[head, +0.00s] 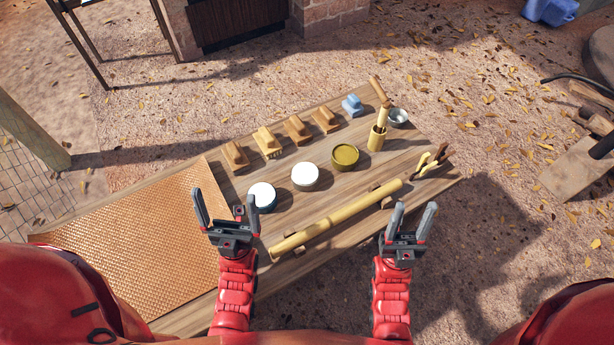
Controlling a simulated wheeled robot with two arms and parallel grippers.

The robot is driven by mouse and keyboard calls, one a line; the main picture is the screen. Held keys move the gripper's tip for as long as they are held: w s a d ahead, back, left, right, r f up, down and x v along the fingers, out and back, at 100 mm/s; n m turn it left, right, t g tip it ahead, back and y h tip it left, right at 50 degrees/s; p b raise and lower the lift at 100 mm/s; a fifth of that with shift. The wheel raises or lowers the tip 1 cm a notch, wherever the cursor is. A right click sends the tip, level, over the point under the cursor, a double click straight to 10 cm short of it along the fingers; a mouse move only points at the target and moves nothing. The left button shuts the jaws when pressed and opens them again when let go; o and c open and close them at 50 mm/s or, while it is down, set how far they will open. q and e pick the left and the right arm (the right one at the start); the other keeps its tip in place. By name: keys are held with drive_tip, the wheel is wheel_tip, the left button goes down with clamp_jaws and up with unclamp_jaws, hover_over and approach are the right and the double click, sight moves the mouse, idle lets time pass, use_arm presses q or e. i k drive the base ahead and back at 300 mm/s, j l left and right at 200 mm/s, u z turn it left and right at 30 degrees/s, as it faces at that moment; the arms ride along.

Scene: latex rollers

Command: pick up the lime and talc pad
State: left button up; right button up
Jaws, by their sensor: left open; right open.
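I cannot tell for certain which item is the lime and talc pad. A small lumpy blue thing (352,105) lies at the far end of a row of wooden-backed tools and may be it. Two round tubs with white contents, a nearer dark-rimmed one (262,196) and a farther one (305,176), stand mid-table. My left gripper (226,208) is open and empty, just left of the nearer white tub. My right gripper (412,213) is open and empty at the table's front edge, right of a long yellow roller. Both are well short of the blue thing.
The wooden table (330,205) also bears a woven mat (130,240), several wooden tools (268,142), an olive tub (345,156), a yellow cup (377,138) holding a wooden-handled tool, and a small metal bowl (398,116). The yellow roller (335,218) lies across the front. Yellow-handled tools (432,162) lie at right.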

sight(298, 132)
drive_tip(key=i+l, duration=0.1)
drive_tip(key=l, duration=0.35)
drive_tip(key=i+l, duration=0.1)
drive_tip(key=l, duration=0.35)
drive_tip(key=i+l, duration=0.1)
drive_tip(key=l, duration=0.4)
drive_tip(key=i+l+u, duration=0.1)
drive_tip(key=l, duration=0.35)
